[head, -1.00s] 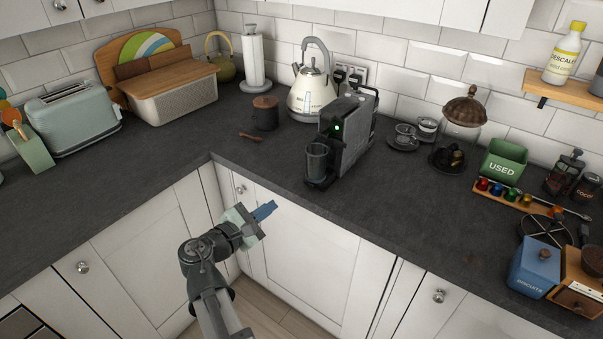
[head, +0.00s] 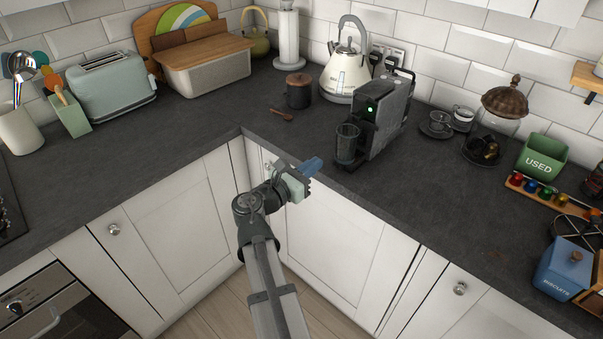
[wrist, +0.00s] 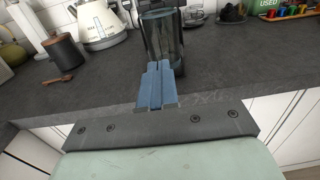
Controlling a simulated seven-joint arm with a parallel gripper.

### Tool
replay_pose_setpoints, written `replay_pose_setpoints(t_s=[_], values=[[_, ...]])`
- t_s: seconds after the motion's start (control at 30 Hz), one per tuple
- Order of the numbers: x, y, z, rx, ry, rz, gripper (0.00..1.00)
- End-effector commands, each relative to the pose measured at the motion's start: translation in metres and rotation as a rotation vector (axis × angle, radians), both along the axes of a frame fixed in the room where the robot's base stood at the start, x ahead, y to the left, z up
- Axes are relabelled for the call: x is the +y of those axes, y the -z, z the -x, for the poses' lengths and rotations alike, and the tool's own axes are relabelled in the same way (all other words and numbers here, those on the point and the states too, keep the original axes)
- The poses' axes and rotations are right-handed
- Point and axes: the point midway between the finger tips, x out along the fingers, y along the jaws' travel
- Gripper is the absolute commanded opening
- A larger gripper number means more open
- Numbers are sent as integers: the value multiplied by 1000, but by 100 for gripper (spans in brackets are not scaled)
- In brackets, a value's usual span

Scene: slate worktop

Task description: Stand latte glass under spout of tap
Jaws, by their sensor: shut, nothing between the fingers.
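A tall clear glass (head: 347,143), which looks like the latte glass, stands upright at the front of a grey coffee machine (head: 382,115) with a green light. The glass also shows in the wrist view (wrist: 162,40), straight beyond my fingertips. My gripper (head: 314,166) has blue fingers that are shut and empty. It is in front of the worktop edge, left of and nearer than the glass, and apart from it. In the wrist view, the shut fingers (wrist: 157,88) overlap the lower part of the glass. I cannot make out a separate tap; the machine's spout is unclear.
A cream kettle (head: 346,75) stands behind the machine. A dark lidded canister (head: 299,92) and a wooden spoon (head: 281,115) are to its left. Glass cups (head: 440,120) stand to the right.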

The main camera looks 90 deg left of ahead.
Motion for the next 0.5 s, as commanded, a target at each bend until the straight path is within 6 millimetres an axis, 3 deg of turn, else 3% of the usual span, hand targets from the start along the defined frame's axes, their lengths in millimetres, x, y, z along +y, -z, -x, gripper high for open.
replay_pose_setpoints(t_s=[0.2, 0.5], values=[[28, 0, -28, 1, 2, -1, 0], [48, 0, -50, 1, 0, -1, 0]])
